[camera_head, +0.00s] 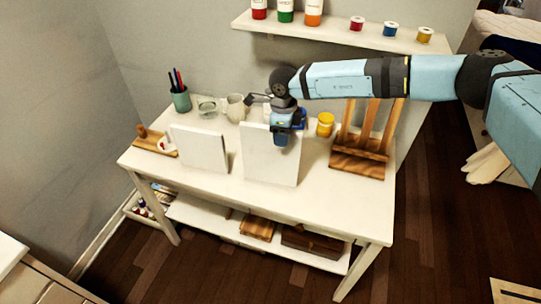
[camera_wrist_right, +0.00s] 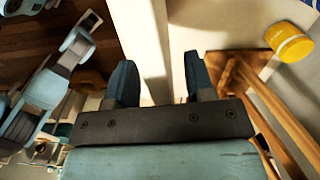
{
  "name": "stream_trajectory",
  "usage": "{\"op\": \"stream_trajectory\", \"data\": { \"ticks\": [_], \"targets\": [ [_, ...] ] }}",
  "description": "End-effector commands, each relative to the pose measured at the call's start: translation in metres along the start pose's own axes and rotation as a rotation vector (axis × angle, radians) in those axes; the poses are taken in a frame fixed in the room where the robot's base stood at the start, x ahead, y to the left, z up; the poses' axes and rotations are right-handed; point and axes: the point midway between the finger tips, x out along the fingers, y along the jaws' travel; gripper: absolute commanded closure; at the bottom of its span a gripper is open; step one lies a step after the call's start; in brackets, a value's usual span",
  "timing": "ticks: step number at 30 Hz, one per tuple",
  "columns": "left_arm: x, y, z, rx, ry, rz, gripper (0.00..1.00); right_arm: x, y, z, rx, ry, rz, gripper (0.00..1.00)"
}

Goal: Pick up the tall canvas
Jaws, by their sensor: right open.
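The tall canvas (camera_head: 270,160) is a white upright panel on the white table, right of a shorter white canvas (camera_head: 200,148). My right gripper (camera_head: 287,139) is at the upper right part of the tall canvas and hides some of it. In the right wrist view, the canvas shows as a pale strip (camera_wrist_right: 149,40) running between the two fingers of the open gripper (camera_wrist_right: 160,77). I cannot tell whether either finger touches it.
A wooden easel (camera_head: 360,155) and a yellow jar (camera_head: 325,124) stand right of the canvas. A pen cup (camera_head: 181,99), a glass jar (camera_head: 207,107) and a pale pitcher (camera_head: 236,107) stand behind. A shelf (camera_head: 340,33) with paints is above. The table front (camera_head: 225,190) is clear.

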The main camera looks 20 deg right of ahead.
Motion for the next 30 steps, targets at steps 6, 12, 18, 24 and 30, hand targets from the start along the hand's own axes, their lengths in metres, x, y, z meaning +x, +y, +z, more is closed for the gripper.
{"op": "stream_trajectory", "data": {
  "ticks": [6, 12, 18, 24, 30],
  "targets": [
    [-0.002, 0.0, -0.001, 0.003, 0.001, 0.0, 0.1, 0.022, 0.0, 0.0, 0.0, 0.0, 0.001, 0.51],
    [-0.001, 0.0, -0.001, 0.004, 0.001, 0.0, 0.1, 0.023, 0.0, 0.0, 0.0, -0.001, 0.0, 0.51],
    [-0.001, 0.0, -0.001, 0.004, 0.002, 0.0, 0.1, 0.023, 0.0, 0.0, 0.001, 0.0, 0.001, 0.92],
    [-0.001, 0.0, -0.001, 0.004, 0.002, 0.0, 0.1, 0.022, 0.0, 0.0, 0.001, -0.001, 0.0, 1.0],
    [-0.001, 0.0, -0.001, 0.003, 0.002, 0.0, 0.1, 0.021, 0.0, 0.0, 0.001, -0.001, 0.0, 1.0]
  ]
}}
